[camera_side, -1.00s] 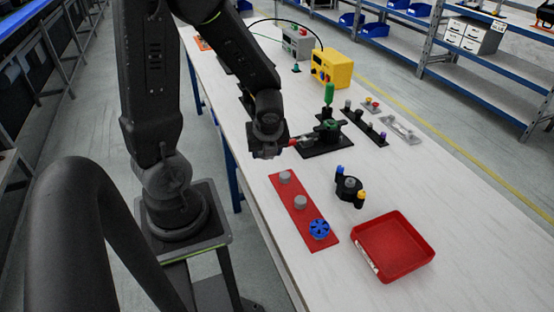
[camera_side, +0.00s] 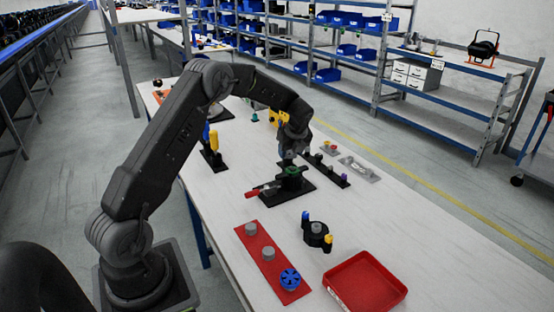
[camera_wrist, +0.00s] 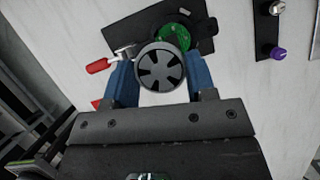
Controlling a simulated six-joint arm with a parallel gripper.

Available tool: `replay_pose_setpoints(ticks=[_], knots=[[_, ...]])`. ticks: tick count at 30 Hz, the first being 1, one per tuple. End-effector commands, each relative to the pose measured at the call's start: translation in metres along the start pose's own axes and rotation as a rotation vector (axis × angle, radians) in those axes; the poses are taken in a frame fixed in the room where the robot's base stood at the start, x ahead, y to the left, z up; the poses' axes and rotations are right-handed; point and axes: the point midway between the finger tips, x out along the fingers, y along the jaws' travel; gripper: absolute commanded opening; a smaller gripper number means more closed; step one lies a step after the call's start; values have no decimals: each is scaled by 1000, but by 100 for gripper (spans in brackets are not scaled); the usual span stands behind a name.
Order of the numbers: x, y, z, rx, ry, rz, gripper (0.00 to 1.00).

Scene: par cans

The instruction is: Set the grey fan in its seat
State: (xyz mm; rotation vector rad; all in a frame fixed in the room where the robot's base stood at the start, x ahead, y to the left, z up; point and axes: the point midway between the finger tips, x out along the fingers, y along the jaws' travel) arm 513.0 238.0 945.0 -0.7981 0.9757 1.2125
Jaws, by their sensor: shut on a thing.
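The grey fan (camera_wrist: 161,67), a dark grey ring with spokes, is between the two blue fingers of my gripper (camera_wrist: 161,76) in the wrist view. In the side view my gripper (camera_side: 289,155) is over the back of a black base plate (camera_side: 268,199). On the plate are a green round part (camera_side: 291,176) and a red-handled clamp (camera_side: 252,193). In the wrist view the fan lies in front of the green part (camera_wrist: 178,34) and partly covers it. I cannot tell the fan's height above the plate, or which part is its seat.
A red strip (camera_side: 259,243) holds two grey round pieces and a blue fan (camera_side: 290,279). A black holder (camera_side: 317,235) with blue and yellow pieces and a red tray (camera_side: 364,286) stand to the right. A dark rail (camera_side: 330,171) with knobs lies behind. Bare table lies at right.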

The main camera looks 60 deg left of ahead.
Motion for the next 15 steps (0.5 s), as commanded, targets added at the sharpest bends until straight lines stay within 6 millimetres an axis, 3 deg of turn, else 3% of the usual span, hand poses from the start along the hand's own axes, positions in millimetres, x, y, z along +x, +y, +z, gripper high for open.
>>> replay_pose_setpoints(ticks=[6,15], knots=[[7,-14,8,4,7,-5,28],[17,-14,4,4,7,-6,28]])
